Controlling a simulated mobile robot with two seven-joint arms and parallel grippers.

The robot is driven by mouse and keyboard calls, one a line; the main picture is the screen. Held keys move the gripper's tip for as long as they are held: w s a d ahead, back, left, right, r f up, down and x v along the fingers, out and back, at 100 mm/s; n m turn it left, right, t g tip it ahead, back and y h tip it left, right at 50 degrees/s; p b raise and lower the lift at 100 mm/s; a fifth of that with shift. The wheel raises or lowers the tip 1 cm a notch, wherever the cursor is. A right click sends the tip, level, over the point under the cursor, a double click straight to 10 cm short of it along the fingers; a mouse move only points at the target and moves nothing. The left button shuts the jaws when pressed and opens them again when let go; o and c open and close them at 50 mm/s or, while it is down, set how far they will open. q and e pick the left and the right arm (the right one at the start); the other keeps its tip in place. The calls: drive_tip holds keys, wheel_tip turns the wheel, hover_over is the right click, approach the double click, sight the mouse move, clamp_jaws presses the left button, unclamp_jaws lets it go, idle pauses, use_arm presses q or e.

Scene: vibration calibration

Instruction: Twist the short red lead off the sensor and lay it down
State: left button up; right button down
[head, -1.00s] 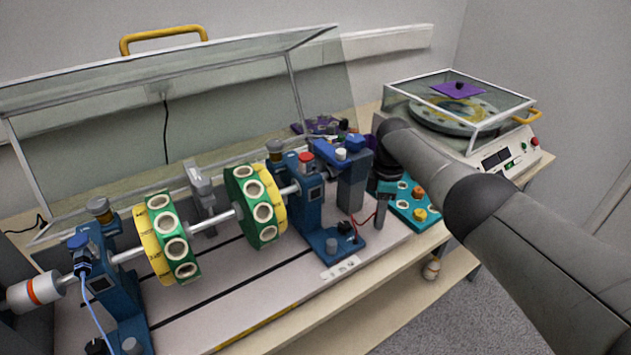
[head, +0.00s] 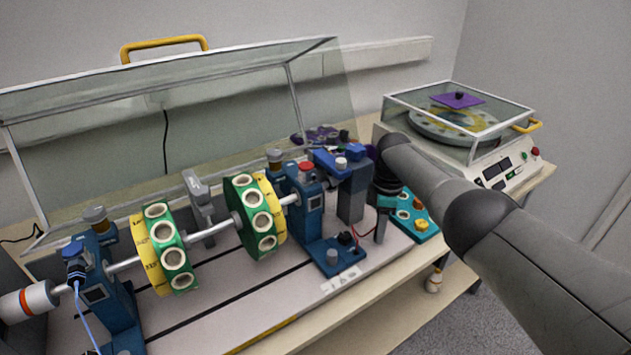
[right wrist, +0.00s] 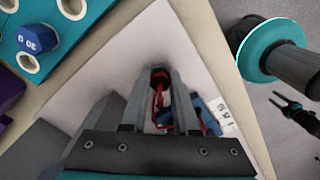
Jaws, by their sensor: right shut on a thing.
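A short red lead (head: 366,232) runs from beside a small black part (head: 346,238) on the blue stand's foot (head: 333,255) to my right gripper (head: 379,238). In the right wrist view, the gripper (right wrist: 161,76) is shut on the lead's dark end with red on it (right wrist: 159,84). Red cable hangs between the fingers toward blue and black parts (right wrist: 205,115). The fingers hide part of the lead. I cannot tell which part is the sensor or whether the lead's far end is still joined to it. My left gripper is out of view.
A teal tray (head: 428,238) with round sockets lies just right of my right gripper. The shaft rig with green-yellow discs (head: 262,215) stands left, under a raised clear cover (head: 150,110). A covered turntable machine (head: 490,165) stands at the back right.

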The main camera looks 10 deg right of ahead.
drive_tip(key=shift+f, duration=0.1)
drive_tip(key=c, duration=0.6)
unclamp_jaws()
drive_tip(key=shift+r+p, duration=2.4)
drive_tip(key=shift+r, duration=0.15)
